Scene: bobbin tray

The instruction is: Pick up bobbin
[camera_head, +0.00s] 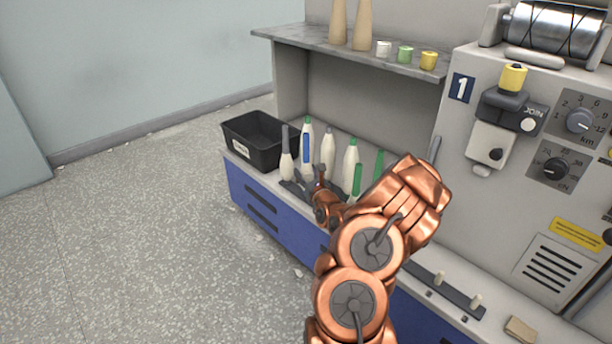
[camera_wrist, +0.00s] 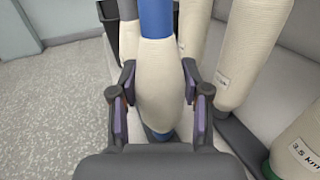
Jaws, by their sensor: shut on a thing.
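A cream yarn bobbin (camera_wrist: 158,75) on a blue tube fills the middle of the wrist view, close to upright. The fingers of my gripper (camera_wrist: 160,113) are closed on its lower yarn body, one purple pad on each side. The tube's blue lower end (camera_wrist: 160,136) shows below the yarn. In the head view its blue tube (camera_head: 304,148) shows in the row of bobbins, near my gripper (camera_head: 313,186), which my copper arm partly hides. I cannot tell whether the tube's foot is off the tray.
Close by stand a grey-tubed bobbin (camera_wrist: 129,40), a labelled bobbin (camera_wrist: 245,50) and a "3.5 km" bobbin (camera_wrist: 302,150). A black bin (camera_head: 255,140) stands at the left of the blue bench (camera_head: 265,210). A grey shelf (camera_head: 330,45) hangs above; a machine (camera_head: 500,220) stands right.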

